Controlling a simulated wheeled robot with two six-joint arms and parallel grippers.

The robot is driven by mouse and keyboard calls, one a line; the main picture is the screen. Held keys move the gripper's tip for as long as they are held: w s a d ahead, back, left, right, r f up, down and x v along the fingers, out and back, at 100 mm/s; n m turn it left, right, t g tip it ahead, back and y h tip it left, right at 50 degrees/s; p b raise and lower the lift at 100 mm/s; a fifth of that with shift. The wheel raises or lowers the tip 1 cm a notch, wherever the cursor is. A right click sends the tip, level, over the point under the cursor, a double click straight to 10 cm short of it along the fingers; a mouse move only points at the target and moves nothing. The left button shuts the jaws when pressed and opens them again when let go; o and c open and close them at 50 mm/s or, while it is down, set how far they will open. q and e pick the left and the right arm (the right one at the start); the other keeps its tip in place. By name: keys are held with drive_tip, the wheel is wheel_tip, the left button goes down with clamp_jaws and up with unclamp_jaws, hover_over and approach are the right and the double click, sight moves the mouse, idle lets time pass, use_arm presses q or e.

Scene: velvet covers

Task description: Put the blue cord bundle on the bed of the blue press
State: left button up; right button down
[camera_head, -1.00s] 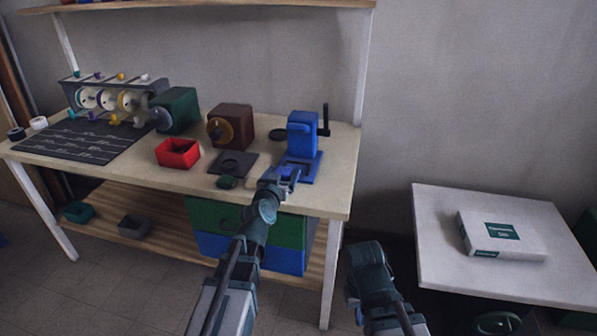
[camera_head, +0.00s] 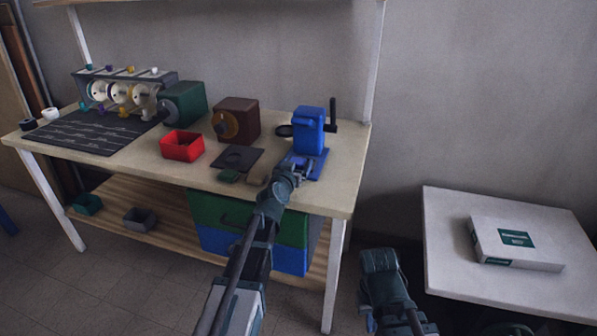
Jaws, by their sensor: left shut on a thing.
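The blue press (camera_head: 309,132) with a dark crank stands near the right end of the workbench. Its flat blue bed (camera_head: 319,163) extends toward me. My left gripper (camera_head: 299,164) is at the front left part of this bed, shut on the small blue cord bundle (camera_head: 297,160). The gripper hides much of the bundle and part of the bed. I cannot tell whether the bundle touches the bed. My right arm is folded low at the right of the bench, and its gripper does not show.
On the workbench (camera_head: 150,169), a green bundle (camera_head: 229,176) and a tan bundle (camera_head: 257,175) lie left of my left wrist. A dark flat plate (camera_head: 238,158), a red bin (camera_head: 182,146) and a brown machine (camera_head: 237,120) are farther left. A white side table (camera_head: 450,262) stands right.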

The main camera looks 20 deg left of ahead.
use_arm(q)
drive_tip(key=shift+f, duration=0.55)
drive_tip(key=shift+r, duration=0.1)
use_arm(e)
drive_tip(key=shift+d+f, duration=0.1)
drive_tip(key=shift+f, duration=0.3)
use_arm(q)
drive_tip(key=shift+f+b, duration=0.45)
drive_tip(key=shift+b, duration=0.1)
use_arm(e)
drive_tip(key=shift+f, duration=0.5)
use_arm(q)
drive_tip(key=shift+s+f, duration=0.1)
use_arm(e)
drive_tip(key=shift+f, duration=0.1)
